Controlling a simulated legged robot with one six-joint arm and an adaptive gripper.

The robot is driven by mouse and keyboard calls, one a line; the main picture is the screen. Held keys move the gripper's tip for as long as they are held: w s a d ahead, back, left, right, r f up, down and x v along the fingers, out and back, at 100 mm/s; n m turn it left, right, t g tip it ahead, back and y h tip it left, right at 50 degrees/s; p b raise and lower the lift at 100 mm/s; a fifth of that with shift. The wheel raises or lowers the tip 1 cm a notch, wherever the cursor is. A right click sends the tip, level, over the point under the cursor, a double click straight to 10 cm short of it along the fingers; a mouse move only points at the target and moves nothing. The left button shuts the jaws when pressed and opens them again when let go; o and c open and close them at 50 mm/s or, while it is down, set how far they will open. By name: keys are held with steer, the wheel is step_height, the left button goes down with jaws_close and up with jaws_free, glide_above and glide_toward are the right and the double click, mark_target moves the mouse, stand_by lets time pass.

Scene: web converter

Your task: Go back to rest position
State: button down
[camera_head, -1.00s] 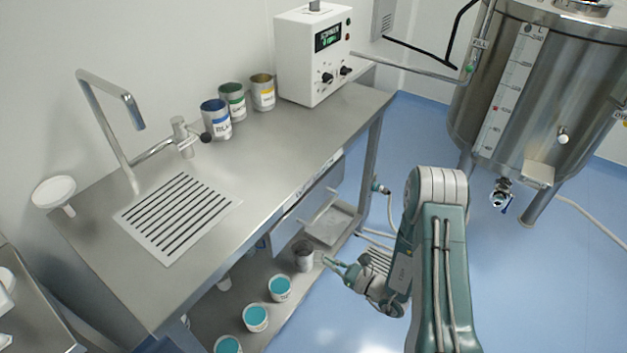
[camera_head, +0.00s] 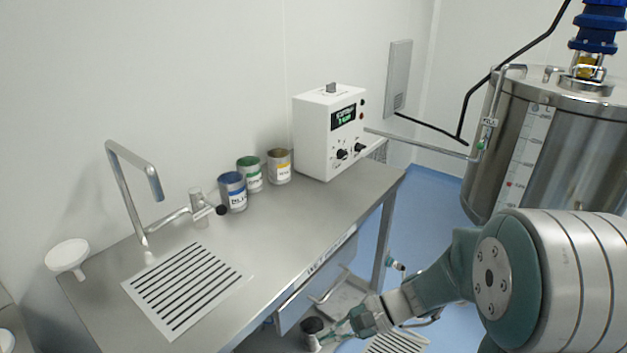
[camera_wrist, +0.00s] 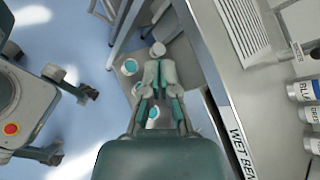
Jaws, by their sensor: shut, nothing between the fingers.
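My gripper (camera_head: 342,331) is shut and empty. In the head view it is low beside the front of the steel bench, just right of a dark-topped grey can (camera_head: 312,334) on the lower shelf. In the wrist view my gripper (camera_wrist: 159,60) points toward a round can (camera_wrist: 158,49) just past its fingertips; whether they touch cannot be told. My arm is folded at the lower right of the head view and hides part of the tank.
The bench (camera_head: 290,250) carries blue (camera_head: 232,192), green (camera_head: 250,174) and yellow (camera_head: 279,167) cans, a white control box (camera_head: 330,130), a tap (camera_head: 150,185) and a drain grate (camera_head: 185,285). A steel tank (camera_head: 560,160) stands right. Blue floor (camera_head: 425,225) is open between.

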steer(key=s+d+r+n+t+h, duration=0.7)
steer(key=s+d+r+n+h, duration=0.2)
steer(key=s+d+r+h, duration=0.2)
step_height(320, 180, up, 2)
steer(key=shift+d+r+h, duration=0.2)
steer(key=shift+d+h, duration=0.5)
steer(key=shift+d, duration=0.1)
